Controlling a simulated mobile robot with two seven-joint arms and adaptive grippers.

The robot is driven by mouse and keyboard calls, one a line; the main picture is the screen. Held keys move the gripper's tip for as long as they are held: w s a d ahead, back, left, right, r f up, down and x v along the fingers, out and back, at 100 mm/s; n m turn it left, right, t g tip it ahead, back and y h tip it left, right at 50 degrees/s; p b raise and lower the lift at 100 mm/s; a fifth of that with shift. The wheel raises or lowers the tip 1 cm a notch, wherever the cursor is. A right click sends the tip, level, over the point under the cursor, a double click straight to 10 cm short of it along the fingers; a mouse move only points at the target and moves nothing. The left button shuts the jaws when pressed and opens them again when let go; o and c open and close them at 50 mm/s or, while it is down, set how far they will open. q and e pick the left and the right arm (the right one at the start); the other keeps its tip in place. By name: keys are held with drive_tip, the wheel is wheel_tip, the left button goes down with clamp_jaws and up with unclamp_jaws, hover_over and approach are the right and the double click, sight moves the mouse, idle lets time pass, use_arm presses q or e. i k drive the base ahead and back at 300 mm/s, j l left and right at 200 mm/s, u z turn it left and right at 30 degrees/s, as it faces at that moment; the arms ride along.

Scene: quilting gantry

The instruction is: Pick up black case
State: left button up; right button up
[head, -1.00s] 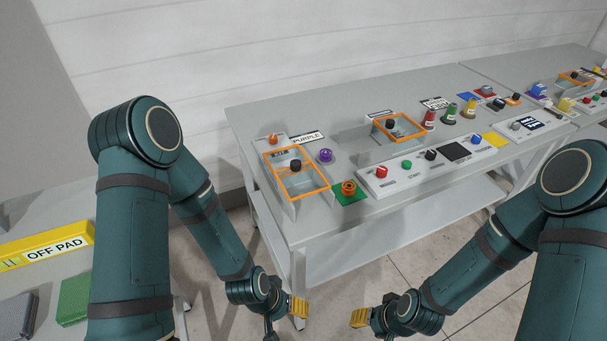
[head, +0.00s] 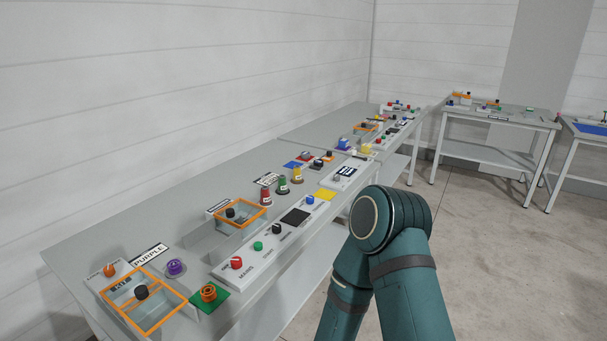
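I cannot pick out the black case for certain. A small dark piece (head: 316,163) lies on the near table beyond the coloured spools, among small red, blue and orange parts; it is too small to tell what it is. My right arm rises at the lower middle right, in front of the table's near edge. Its gripper is below the picture. My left arm and gripper are out of view.
The grey table (head: 190,215) holds orange-framed boxes (head: 142,300), a purple knob (head: 175,267), a control panel (head: 262,245), and red, green and yellow spools (head: 282,185). More tables (head: 500,117) stand at the far right. Open floor (head: 490,250) lies to the right.

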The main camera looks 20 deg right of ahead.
sight(317, 162)
drive_tip(key=z, duration=0.55)
drive_tip(key=i+l+z, duration=0.1)
drive_tip(key=z, duration=0.35)
drive_tip(key=i+l+z, duration=0.1)
drive_tip(key=z, duration=0.3)
drive_tip(key=i+z, duration=0.2)
drive_tip(key=z, duration=0.25)
drive_tip(key=i, duration=2.95)
drive_tip(key=i+u, duration=0.1)
drive_tip(key=i, duration=0.6)
drive_tip(key=i+l+u, duration=0.1)
drive_tip(key=i, duration=0.6)
drive_tip(key=i+u, duration=0.1)
drive_tip(key=u, duration=3.05)
